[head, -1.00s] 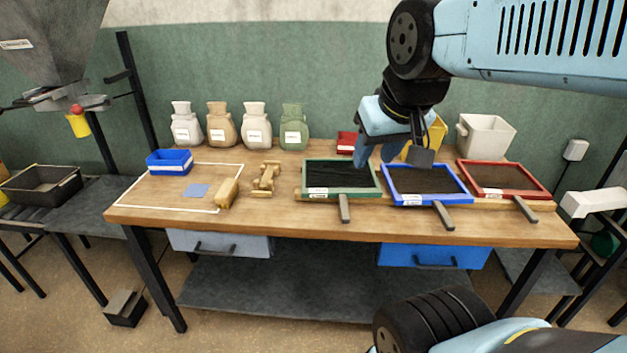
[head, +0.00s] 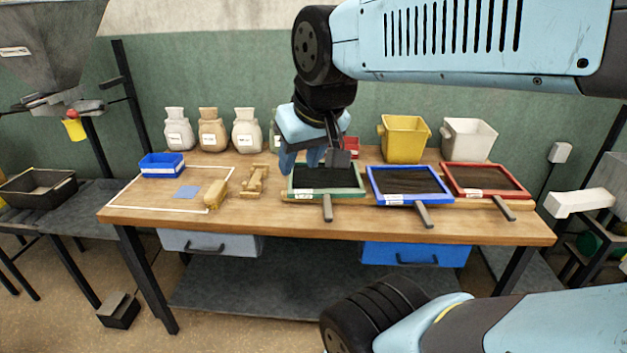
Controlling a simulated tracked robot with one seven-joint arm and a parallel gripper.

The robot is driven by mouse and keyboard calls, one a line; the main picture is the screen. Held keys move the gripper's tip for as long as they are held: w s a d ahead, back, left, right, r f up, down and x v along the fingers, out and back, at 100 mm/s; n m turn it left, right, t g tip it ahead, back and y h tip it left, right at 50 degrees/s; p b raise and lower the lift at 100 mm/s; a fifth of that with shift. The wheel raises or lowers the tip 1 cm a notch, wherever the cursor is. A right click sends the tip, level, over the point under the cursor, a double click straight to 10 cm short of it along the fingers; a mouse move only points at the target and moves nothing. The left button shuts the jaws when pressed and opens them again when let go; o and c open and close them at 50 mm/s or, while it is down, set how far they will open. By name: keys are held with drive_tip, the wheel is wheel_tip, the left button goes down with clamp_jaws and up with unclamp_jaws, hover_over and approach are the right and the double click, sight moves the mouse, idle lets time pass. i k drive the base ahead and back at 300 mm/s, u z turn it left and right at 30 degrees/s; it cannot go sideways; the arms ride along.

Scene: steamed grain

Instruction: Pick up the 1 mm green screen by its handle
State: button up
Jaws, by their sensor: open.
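My gripper (head: 303,160) is open and empty, above the back left part of the green screen, with the fingers pointing down. It is behind the handle and apart from it. My gripper hides part of the screen's back edge and most of the green sack behind.
A blue-framed screen (head: 448,198) and a red-framed screen (head: 520,193) lie to the right, each with a handle. A yellow bin (head: 404,139) and a white bin (head: 470,139) stand behind. The table's front strip is clear.

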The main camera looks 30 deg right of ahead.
sight(304, 182)
drive_tip(key=z, duration=0.05)
drive_tip(key=k, duration=1.55)
drive_tip(key=z, duration=0.9)
drive_tip(key=i, duration=1.5)
drive_tip(key=z, duration=0.05)
